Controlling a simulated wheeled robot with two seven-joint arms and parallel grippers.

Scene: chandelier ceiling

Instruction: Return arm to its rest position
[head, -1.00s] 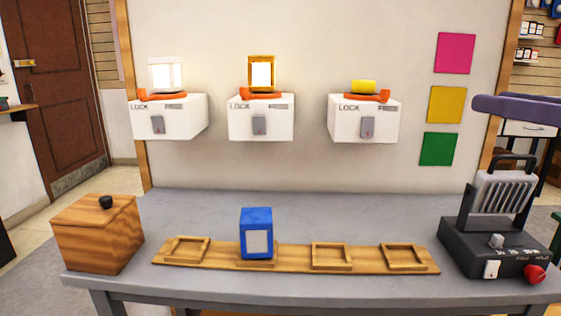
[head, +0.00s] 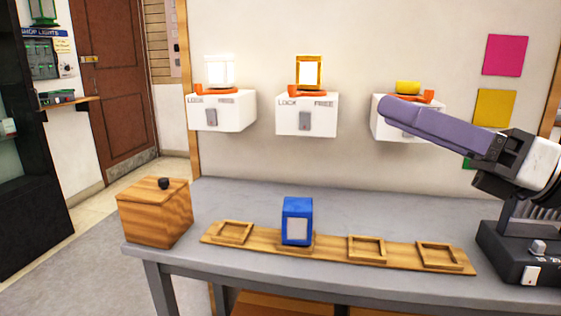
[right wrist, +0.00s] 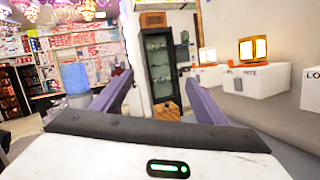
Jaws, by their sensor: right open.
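My right arm comes in from the right in the head view. Its purple-fingered gripper (head: 388,112) points left and is held above the table, in front of the right lock box (head: 382,126), partly covering it. In the right wrist view the two fingers of the gripper (right wrist: 158,94) stand wide apart with nothing between them. My left gripper is not in view.
The grey table (head: 215,190) holds a wooden lidded box (head: 155,215), a blue block (head: 297,208) in a plank (head: 338,254) with square frames, and a black device (head: 520,255) under my right arm. Two more lock boxes (head: 306,115) (head: 220,110) hang on the wall.

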